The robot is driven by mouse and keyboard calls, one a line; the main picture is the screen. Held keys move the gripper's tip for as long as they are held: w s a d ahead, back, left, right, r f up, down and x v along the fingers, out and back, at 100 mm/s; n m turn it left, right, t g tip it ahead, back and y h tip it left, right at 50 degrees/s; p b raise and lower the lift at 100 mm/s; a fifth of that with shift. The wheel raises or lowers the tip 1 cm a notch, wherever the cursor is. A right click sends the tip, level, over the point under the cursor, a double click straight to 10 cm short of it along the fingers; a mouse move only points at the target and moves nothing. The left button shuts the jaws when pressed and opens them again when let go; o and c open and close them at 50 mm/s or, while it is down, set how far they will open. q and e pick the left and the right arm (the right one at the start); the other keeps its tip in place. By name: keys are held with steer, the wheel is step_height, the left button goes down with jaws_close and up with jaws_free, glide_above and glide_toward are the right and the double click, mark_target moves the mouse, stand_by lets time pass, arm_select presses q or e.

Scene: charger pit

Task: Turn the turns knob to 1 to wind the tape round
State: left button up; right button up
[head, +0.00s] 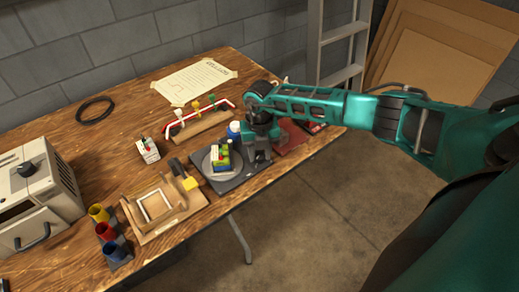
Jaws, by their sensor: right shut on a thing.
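A dark flat base (232,184) stands near the table's front edge, with a grey round plate (209,167) on it. A small block with green, yellow, red and white parts (220,158) sits on the plate. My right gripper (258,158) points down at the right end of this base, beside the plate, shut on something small. The gripper hides what it holds; this fits the place of the turns knob, but neither the knob nor its marks can be made out. The tape cannot be told apart here. My left gripper is not in view.
A wooden tray (137,226) with a white frame lies left of the base, beside brushes or tools and a yellow piece (190,183). Red, yellow and blue cups (104,231), a grey machine (60,190), a small white box (148,150) and a red-railed rack (197,125) stand around.

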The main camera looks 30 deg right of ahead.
mark_target(259, 156)
stand_by(0.3)
steer(key=o, duration=1)
steer(key=shift+o, duration=0.2)
step_height(259, 156, up, 13)
steer(key=shift+p, duration=0.3)
